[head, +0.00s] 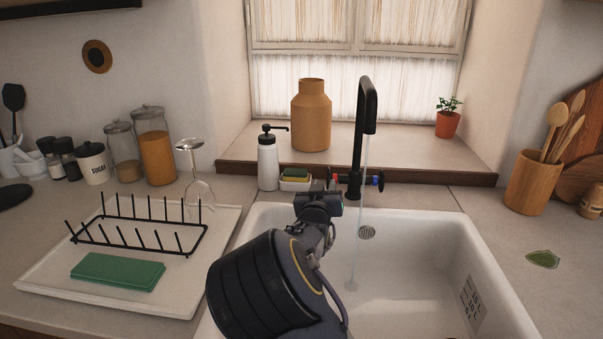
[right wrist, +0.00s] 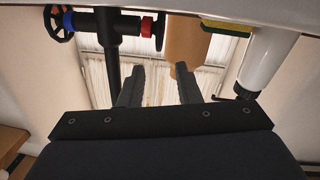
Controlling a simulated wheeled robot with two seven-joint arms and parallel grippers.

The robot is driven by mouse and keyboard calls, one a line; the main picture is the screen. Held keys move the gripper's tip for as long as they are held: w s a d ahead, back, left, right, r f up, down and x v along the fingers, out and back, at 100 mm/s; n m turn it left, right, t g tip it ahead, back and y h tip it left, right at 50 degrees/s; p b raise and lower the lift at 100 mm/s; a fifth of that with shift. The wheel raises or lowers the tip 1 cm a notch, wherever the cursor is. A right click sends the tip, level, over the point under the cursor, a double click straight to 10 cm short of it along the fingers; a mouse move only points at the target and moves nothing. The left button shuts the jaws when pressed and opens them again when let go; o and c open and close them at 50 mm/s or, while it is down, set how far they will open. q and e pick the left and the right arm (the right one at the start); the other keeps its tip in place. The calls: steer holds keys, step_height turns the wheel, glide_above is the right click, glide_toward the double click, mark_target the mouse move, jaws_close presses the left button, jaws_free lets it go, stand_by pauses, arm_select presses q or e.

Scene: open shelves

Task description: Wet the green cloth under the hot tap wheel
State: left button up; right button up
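The green cloth (head: 118,272) lies folded on the white drying tray (head: 60,288), in front of the black rack. The black tap (head: 360,130) stands behind the sink, and a thin stream of water (head: 358,230) runs from its spout into the basin. The red-marked hot wheel (head: 333,180) is at the tap's left. It also shows in the right wrist view (right wrist: 148,26). My right gripper (head: 320,195) is just in front of the hot wheel; its fingers (right wrist: 158,78) are apart with nothing between them. My left gripper is out of view.
The blue-marked wheel (head: 378,180) is at the tap's right. A soap bottle (head: 268,160) and a sponge dish (head: 295,182) stand left of the tap. A wine glass (head: 197,170) stands by the rack (head: 140,220). The sink basin (head: 420,260) is empty apart from water.

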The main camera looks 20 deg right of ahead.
mark_target(328, 173)
steer(key=x, duration=0.7)
steer(key=shift+w+d, duration=0.25)
jaws_close()
